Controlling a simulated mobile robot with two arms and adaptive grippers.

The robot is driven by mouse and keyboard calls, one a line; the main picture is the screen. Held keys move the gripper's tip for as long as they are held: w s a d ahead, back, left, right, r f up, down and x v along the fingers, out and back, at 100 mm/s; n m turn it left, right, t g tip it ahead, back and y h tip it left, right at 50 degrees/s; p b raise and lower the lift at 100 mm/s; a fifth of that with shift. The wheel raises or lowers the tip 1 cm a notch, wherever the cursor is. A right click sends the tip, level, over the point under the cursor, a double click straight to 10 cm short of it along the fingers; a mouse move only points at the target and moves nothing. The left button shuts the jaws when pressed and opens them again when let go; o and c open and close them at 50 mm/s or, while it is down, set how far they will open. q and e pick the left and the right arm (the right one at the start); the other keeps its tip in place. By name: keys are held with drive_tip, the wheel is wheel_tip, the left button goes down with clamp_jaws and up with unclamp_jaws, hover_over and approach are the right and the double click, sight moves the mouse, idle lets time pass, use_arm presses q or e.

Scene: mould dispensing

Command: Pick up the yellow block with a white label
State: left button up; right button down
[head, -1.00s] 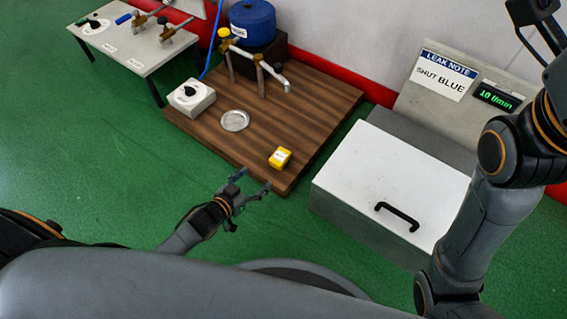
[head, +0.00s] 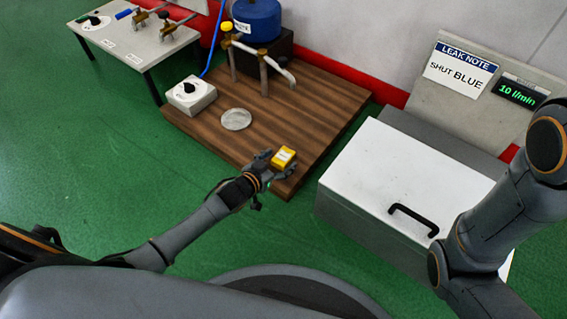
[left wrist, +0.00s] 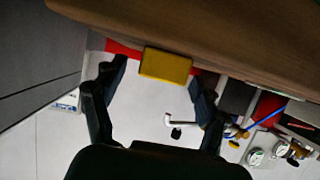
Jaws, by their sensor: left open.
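The yellow block (head: 284,154) with a white label sits on the wooden board (head: 190,128), near its front edge. In the left wrist view the block (left wrist: 166,65) shows a plain yellow side, with the label out of sight. My left gripper (head: 278,163) is open at the board's front edge, with its fingers to either side of the block's near part. In the left wrist view the fingers (left wrist: 160,77) are spread wider than the block, with gaps on both sides. My right arm shows at the right, but its gripper is out of view.
A round metal disc (head: 236,119), a white dial box (head: 191,95) and a brass tap (head: 228,38) stand on the board, with a blue tank (head: 257,18) behind. A white lidded box (head: 385,175) with a black handle stands to the right. Green floor lies between.

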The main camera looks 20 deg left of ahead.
use_arm(q)
drive_tip(key=shift+b+x, duration=0.45)
drive_tip(key=shift+x, duration=0.55)
drive_tip(key=c, duration=1.1)
drive_tip(key=shift+r, duration=0.1)
drive_tip(key=shift+c, duration=0.2)
